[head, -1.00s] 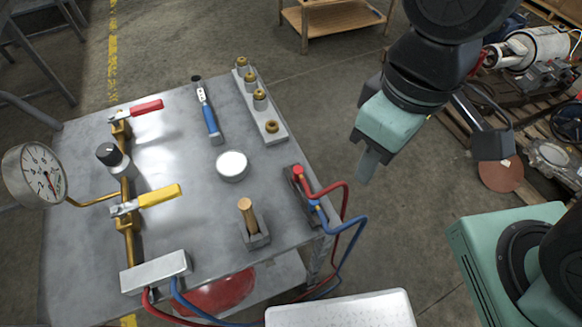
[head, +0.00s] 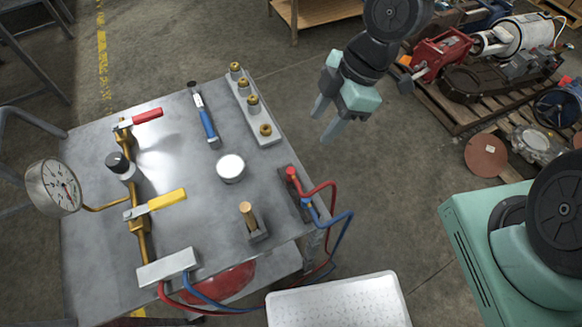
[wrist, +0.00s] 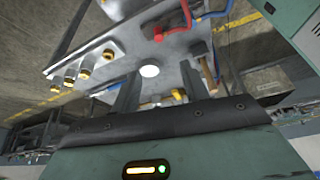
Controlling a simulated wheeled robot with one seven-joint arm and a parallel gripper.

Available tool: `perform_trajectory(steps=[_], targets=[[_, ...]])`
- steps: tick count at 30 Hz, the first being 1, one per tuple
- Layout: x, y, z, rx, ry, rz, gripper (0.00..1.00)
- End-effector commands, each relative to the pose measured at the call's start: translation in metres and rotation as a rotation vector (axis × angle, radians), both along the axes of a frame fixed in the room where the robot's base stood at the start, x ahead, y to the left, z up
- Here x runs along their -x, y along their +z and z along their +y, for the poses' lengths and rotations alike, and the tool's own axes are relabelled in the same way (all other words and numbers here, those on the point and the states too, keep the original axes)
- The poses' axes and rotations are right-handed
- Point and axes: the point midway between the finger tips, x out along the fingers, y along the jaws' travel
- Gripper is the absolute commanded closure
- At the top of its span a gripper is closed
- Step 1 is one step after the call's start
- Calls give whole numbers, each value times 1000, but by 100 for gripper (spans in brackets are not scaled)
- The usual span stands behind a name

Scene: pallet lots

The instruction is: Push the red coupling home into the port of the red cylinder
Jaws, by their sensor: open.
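The red coupling (head: 291,173) sits in a dark holder at the right edge of the steel table (head: 190,220), with the red hose running from it. It also shows in the wrist view (wrist: 158,34). A blue coupling (head: 306,202) is beside it. My gripper (head: 325,122) is open and empty, out over the floor to the right of the table, apart from the coupling. Its two fingers show in the wrist view (wrist: 160,92). A rounded red body (head: 220,284) is partly hidden under the tabletop; I cannot tell whether it is the red cylinder. No port on it shows.
A plate with several brass fittings (head: 265,130) lies along the table's right side. Yellow (head: 167,201) and red (head: 147,115) valve handles and a pressure gauge (head: 54,187) stand at the left. A loaded pallet (head: 470,105) is at the back right. Floor between is clear.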

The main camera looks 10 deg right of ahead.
Motion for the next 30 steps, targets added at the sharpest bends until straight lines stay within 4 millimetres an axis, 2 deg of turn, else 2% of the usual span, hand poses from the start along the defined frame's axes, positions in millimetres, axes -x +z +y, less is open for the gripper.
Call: perform_trajectory(steps=[13,30], targets=[[-1,-5,3,-9,12,-5,55],[3,-84,35,-8,14,-2,55]])
